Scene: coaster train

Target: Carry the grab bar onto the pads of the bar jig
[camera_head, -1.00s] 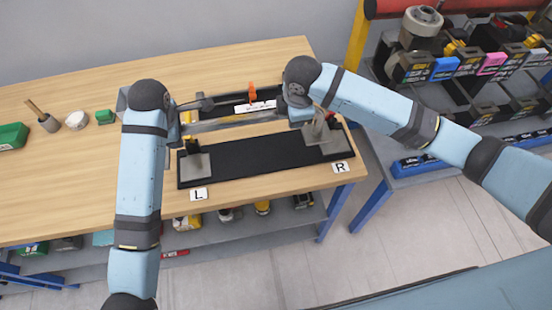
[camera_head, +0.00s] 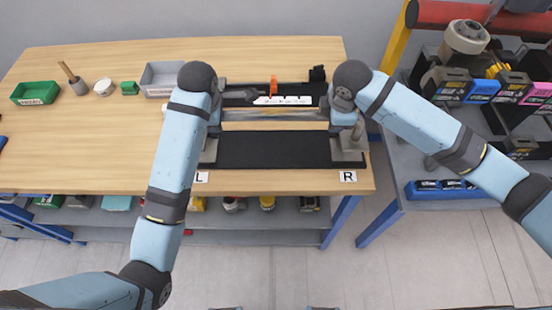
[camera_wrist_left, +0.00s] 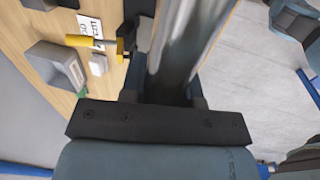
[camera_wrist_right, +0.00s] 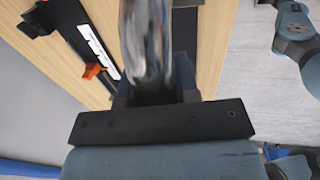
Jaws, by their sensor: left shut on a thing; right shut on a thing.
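The grab bar (camera_head: 272,114) is a shiny metal tube, held level between both grippers. In the head view it shows just behind the black base of the bar jig (camera_head: 272,150); its height above the bench is hard to tell. The jig has grey pad blocks at its L end (camera_head: 208,153) and R end (camera_head: 348,150), partly hidden by my arms. My left gripper (camera_head: 217,117) is shut on the bar's left end, and the bar fills its jaws in the left wrist view (camera_wrist_left: 178,50). My right gripper (camera_head: 338,117) is shut on the right end, as the right wrist view also shows (camera_wrist_right: 146,45).
A black rack with an orange clamp (camera_head: 273,85) and white label (camera_head: 283,100) lies behind the bar. A grey bin (camera_head: 160,80), green tray (camera_head: 35,92) and small pots stand at the left. A parts shelf (camera_head: 450,190) is at the right. The bench's left front is clear.

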